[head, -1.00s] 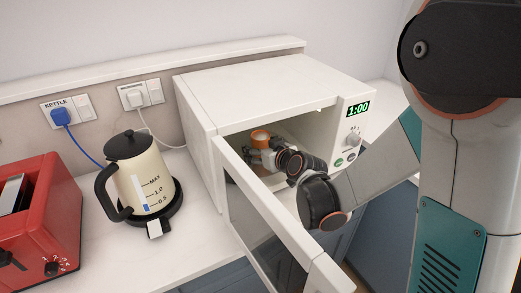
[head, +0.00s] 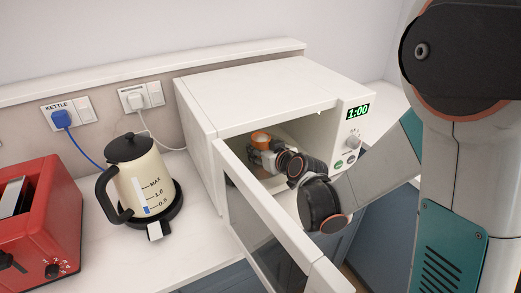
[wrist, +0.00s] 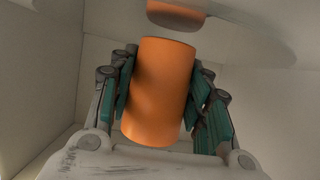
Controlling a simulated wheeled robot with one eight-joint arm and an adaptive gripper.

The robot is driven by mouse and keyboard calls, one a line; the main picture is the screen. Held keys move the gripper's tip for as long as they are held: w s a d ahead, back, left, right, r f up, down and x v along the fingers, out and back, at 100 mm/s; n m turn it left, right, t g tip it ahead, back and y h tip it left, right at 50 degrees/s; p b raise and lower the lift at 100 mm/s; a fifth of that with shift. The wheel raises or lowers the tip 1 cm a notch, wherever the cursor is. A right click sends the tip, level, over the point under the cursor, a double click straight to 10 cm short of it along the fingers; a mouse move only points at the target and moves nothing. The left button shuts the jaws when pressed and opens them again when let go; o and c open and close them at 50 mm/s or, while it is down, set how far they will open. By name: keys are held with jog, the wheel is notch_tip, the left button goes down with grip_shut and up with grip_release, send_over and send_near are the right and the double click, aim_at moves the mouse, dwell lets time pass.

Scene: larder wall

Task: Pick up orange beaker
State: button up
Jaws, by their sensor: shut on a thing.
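The orange beaker (wrist: 158,92) stands between the two fingers of my gripper (wrist: 163,105) in the wrist view. The gripper is shut on it, with the green finger pads against its left and right sides. In the head view the beaker (head: 261,138) shows as an orange rim inside the open microwave (head: 275,85). My gripper (head: 262,152) reaches in through the door opening and is partly hidden there. The beaker's base is hidden in the head view, so I cannot tell whether it touches the microwave floor.
The microwave door (head: 270,215) hangs open toward the front left, beside my arm. A cream kettle (head: 145,185) stands on its base left of the microwave. A red toaster (head: 45,225) is at the far left. Counter between kettle and door is clear.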

aim_at(262, 133)
jog(key=shift+s+r+p, duration=0.1)
jog(key=shift+r+p, duration=1.55)
jog(key=shift+r, duration=1.65)
jog(key=shift+s+d, duration=0.15)
jog(key=s+d+p, duration=0.1)
jog(key=s+d, duration=0.2)
jog(key=s, duration=0.5)
jog(key=s+d+p, duration=0.1)
jog(key=s+d, duration=0.3)
jog(key=s, duration=0.5)
jog(key=shift+s+d+p, duration=0.2)
jog(key=shift+s+p, duration=0.1)
jog(key=shift+p, duration=0.05)
jog(key=shift+s, duration=0.1)
jog(key=w+d+r, duration=0.1)
jog(key=w+d, duration=0.2)
jog(key=w, duration=0.3)
jog(key=w+d+r+m+h, duration=0.1)
jog(key=w+d, duration=0.2)
jog(key=w, duration=0.4)
jog(key=shift+r, duration=0.4)
